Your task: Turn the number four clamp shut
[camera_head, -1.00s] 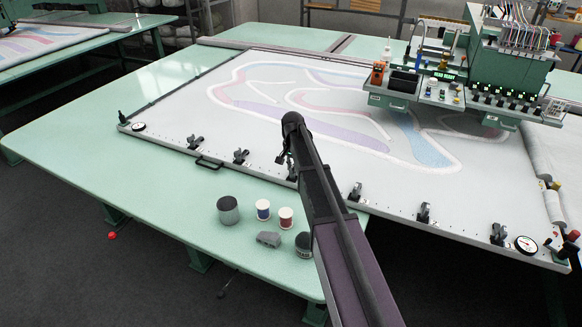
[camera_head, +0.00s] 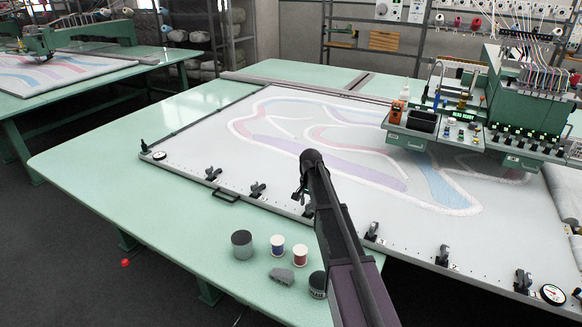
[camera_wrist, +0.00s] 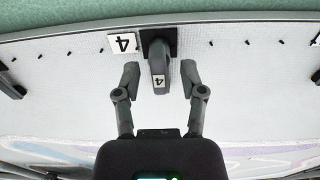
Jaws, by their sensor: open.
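In the wrist view, the number four clamp is a dark grey lever (camera_wrist: 159,62) with a white "4" tag, on a black base at the frame's edge. A white plate marked "4" (camera_wrist: 122,44) lies beside it. My gripper (camera_wrist: 162,80) is open, one finger on each side of the lever, with gaps to both. The lever points from the rim toward my gripper. In the head view my gripper (camera_head: 299,194) is small and partly hidden by my arm, close to a mostly hidden clamp (camera_head: 308,211) on the front rim.
Other black clamps (camera_head: 257,190) (camera_head: 443,255) line the frame's front rim, with a handle (camera_head: 226,196) between two. A grey tin (camera_head: 242,244), thread spools (camera_head: 300,255) and a grey block (camera_head: 281,276) stand on the green table (camera_head: 110,190). The tufting machine (camera_head: 525,90) stands over the cloth.

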